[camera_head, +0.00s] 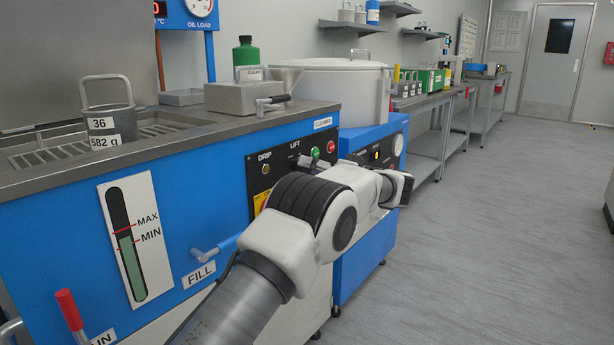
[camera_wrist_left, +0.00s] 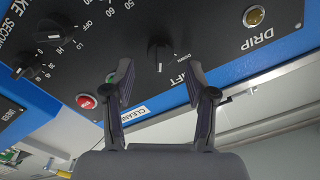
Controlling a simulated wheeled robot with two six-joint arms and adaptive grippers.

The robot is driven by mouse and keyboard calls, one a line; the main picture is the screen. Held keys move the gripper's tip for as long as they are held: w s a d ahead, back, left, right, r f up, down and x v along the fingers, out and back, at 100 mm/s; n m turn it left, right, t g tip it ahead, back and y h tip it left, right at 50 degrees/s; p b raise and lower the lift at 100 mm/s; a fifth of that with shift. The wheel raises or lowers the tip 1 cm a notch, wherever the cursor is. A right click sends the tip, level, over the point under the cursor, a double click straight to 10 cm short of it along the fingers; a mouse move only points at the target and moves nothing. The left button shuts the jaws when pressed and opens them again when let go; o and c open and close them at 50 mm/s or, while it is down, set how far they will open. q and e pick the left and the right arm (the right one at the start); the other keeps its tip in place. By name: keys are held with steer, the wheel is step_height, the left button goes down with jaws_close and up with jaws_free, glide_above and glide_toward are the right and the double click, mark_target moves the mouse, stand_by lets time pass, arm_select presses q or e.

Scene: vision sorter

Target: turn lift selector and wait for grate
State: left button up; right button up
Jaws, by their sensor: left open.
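The lift selector (camera_wrist_left: 158,50) is a black knob on the dark control panel, by a "DOWN" mark and partly hidden lift lettering. My left gripper (camera_wrist_left: 160,78) is open, its fingertips on either side of the knob in the image; I cannot tell whether they touch it. In the head view my left arm reaches the blue machine's panel (camera_head: 263,160), and its gripper (camera_head: 316,163) is small, dark and partly hidden by my wrist. A slatted metal grate (camera_head: 45,154) lies in the machine top at left, with a labelled metal canister (camera_head: 108,122) on it. My right gripper is not in view.
A red button (camera_wrist_left: 86,101) and a green one, partly behind a finger, sit near the selector. A grey box with a lever (camera_head: 247,97) and a green bottle (camera_head: 245,52) stand above the panel.

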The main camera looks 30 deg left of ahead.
arm_select(q)
steer(key=shift+w+a, duration=0.1)
steer(key=shift+a, duration=1)
steer(key=shift+c, duration=0.3)
jaws_close()
